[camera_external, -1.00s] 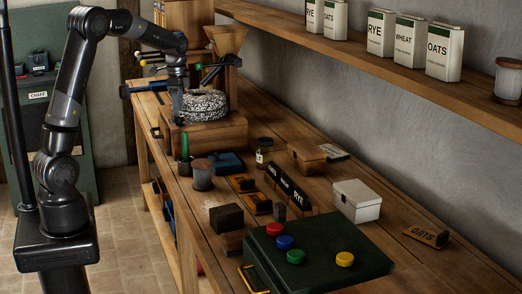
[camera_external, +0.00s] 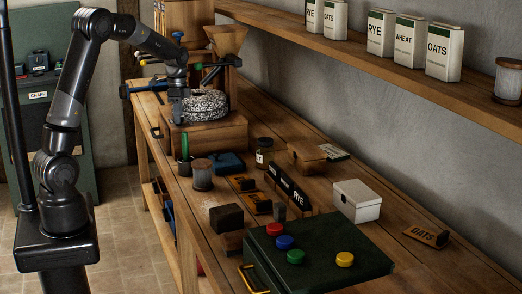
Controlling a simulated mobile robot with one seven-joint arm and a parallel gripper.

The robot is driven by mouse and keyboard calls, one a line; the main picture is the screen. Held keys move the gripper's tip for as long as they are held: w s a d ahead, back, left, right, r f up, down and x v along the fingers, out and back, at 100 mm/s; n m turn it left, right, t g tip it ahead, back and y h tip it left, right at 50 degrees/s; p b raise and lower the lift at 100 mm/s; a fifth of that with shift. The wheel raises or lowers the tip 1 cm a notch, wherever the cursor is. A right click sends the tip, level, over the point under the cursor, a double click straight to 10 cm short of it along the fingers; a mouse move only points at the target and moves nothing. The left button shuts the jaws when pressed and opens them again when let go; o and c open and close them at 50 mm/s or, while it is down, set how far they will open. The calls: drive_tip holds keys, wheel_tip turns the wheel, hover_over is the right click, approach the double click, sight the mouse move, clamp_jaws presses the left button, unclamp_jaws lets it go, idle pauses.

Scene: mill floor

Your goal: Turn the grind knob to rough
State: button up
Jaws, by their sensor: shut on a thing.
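The mill stands at the far end of the bench, with speckled round stones (camera_external: 206,104) on a wooden base (camera_external: 213,136) and a wooden hopper (camera_external: 226,38) above. My gripper (camera_external: 177,121) points down at the left front side of the stones, just above the base. It is shut on a small part there, which I take to be the grind knob. The fingers hide the knob, so its pointer and any rough mark cannot be read.
A blue clamp-like part (camera_external: 139,88) lies left of my gripper. A spool (camera_external: 202,174), a jar (camera_external: 264,152), a blue box (camera_external: 228,163) and a dark block (camera_external: 226,217) stand nearer on the bench. A shelf with grain tins (camera_external: 443,50) runs along the wall.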

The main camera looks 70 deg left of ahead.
drive_tip(key=shift+c, duration=1.3)
drive_tip(key=shift+n, duration=0.4)
drive_tip(key=n, duration=1.2)
drive_tip(key=shift+n, duration=2.5)
